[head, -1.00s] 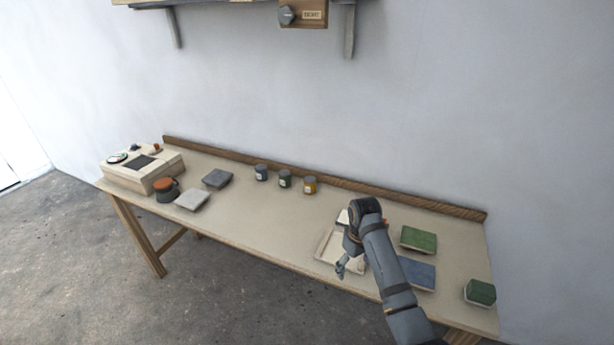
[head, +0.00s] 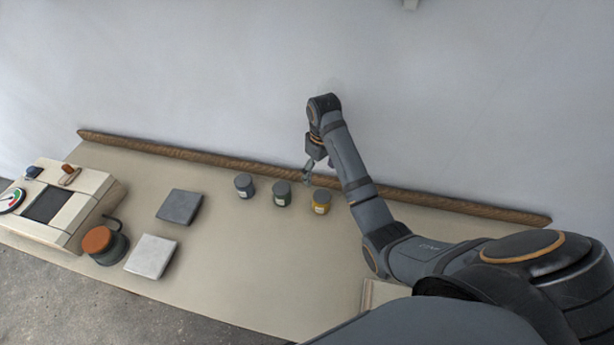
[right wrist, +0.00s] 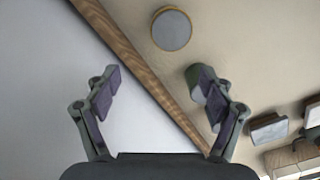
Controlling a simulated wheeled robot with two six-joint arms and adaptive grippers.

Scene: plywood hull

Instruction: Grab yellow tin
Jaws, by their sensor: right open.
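The yellow tin (head: 321,202) stands upright on the table, at the right end of a row of three tins. In the right wrist view its round grey lid with a yellow rim (right wrist: 171,29) shows at the top, beyond my fingertips. My right gripper (head: 312,174) is open and empty, above the back of the table near the yellow and green tins, apart from the yellow one. Its spread fingers (right wrist: 150,80) show in the wrist view. The green tin (head: 282,194) stands beside the yellow one; it is partly hidden behind a finger in the wrist view. My left gripper is out of view.
A blue-grey tin (head: 244,186) stands left of the green one. A wooden rail (head: 200,157) runs along the table's back by the wall. Dark (head: 180,207) and pale (head: 150,256) pads, an orange-topped pot (head: 104,246) and a panel box (head: 60,205) lie left. Table in front of the tins is clear.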

